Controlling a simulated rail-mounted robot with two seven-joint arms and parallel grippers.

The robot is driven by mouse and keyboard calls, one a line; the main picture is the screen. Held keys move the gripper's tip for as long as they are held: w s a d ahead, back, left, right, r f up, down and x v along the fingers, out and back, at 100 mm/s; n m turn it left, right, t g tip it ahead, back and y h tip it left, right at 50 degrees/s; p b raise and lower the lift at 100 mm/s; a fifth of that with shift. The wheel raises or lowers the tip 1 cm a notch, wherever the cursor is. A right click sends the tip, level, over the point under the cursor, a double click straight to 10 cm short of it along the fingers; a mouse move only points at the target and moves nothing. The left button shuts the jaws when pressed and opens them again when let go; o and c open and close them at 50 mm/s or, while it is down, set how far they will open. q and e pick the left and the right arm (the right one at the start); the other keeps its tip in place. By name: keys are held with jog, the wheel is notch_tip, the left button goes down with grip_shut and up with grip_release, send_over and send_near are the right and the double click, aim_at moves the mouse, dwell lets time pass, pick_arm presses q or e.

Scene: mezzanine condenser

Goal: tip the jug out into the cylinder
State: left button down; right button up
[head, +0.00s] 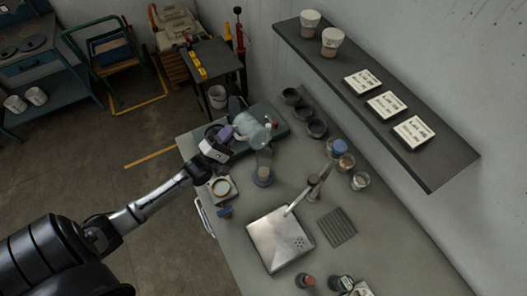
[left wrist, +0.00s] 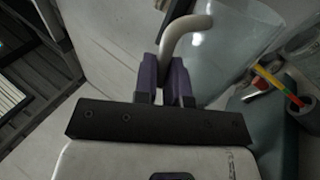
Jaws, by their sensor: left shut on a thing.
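The clear jug (head: 254,127) is up over the far left end of the bench, its body tilted toward the right. My left gripper (head: 230,134) is shut on the jug's handle. In the left wrist view the purple fingers (left wrist: 165,82) close around the pale curved handle (left wrist: 186,32), with the clear jug body (left wrist: 225,42) beyond. The clear cylinder (head: 264,162) stands upright on its dark foot, just below the jug in the head view. I cannot tell whether liquid is leaving the jug. My right gripper is not in view.
A teal tray (head: 277,115) lies behind the jug. Dark bowls (head: 316,128) and jars (head: 345,162) line the wall side. A shelf (head: 370,105) overhangs at right.

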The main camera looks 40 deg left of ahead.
pick_arm(q)
jog(key=shift+d+r+m+h, duration=0.2)
jog(key=shift+m+h, duration=0.1)
jog(key=shift+m, duration=0.1)
jog(key=shift+s+d+r+m, duration=0.1)
jog(key=shift+m, duration=0.2)
dwell(0.4)
jog(key=shift+d+r+m+h, duration=0.2)
jog(key=shift+r+m+h, duration=0.05)
jog(key=shift+m+h, duration=0.4)
dwell(0.3)
dwell(0.4)
jog(key=shift+d+r+m, duration=0.1)
jog(key=shift+m, duration=0.25)
